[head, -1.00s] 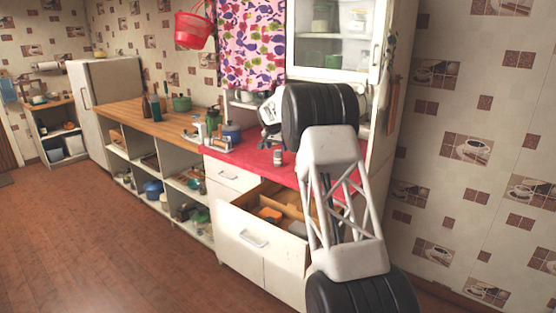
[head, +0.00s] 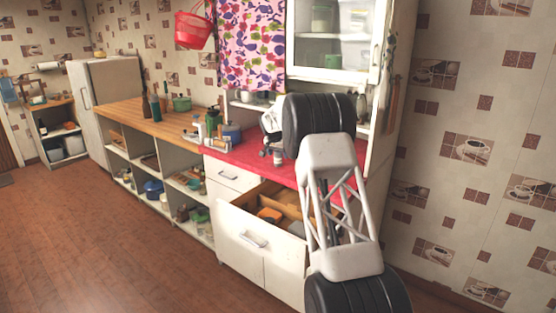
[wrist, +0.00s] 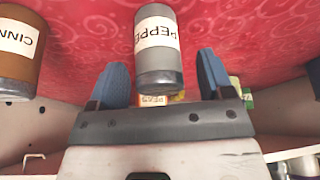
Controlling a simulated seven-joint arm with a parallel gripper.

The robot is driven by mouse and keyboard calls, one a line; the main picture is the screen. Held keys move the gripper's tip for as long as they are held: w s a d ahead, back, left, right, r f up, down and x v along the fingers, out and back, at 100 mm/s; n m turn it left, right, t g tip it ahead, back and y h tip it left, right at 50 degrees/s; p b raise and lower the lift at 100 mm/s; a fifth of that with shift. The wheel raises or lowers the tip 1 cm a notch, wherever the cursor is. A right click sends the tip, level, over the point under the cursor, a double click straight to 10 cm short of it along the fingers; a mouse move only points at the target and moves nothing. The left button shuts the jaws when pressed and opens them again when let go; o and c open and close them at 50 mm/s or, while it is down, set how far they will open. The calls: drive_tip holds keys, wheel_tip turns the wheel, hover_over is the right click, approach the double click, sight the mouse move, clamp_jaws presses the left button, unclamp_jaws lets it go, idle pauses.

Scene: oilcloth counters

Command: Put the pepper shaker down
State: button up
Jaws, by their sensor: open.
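The pepper shaker (wrist: 157,62) is a grey cylinder with a white label in the wrist view. In the head view it is a small pale shape (head: 277,158) on the red counter (head: 238,155), partly covered by my gripper (head: 271,150). In the wrist view my gripper (wrist: 161,72) is open, with one blue finger on each side of the shaker. A gap shows between the shaker and each finger. Whether the shaker's base rests flat is hard to see.
A brown cinnamon jar (wrist: 18,48) stands left of the shaker in the wrist view. An open drawer (head: 262,232) juts out below the counter. Bottles and a blue pot (head: 232,133) stand at the counter's left end. A glass-door cabinet (head: 335,45) hangs above.

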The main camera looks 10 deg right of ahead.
drive_tip(key=shift+x, duration=0.75)
drive_tip(key=shift+c, duration=0.3)
drive_tip(key=c, duration=1)
drive_tip(key=shift+c, duration=0.2)
drive_tip(key=shift+r, duration=0.1)
drive_tip(key=shift+r, duration=1.8)
drive_tip(key=shift+s+f, duration=0.1)
drive_tip(key=shift+s, duration=0.15)
drive_tip(key=s+r, duration=0.1)
drive_tip(key=s, duration=1.4)
drive_tip(key=shift+s+r, duration=0.2)
drive_tip(key=shift+s, duration=0.05)
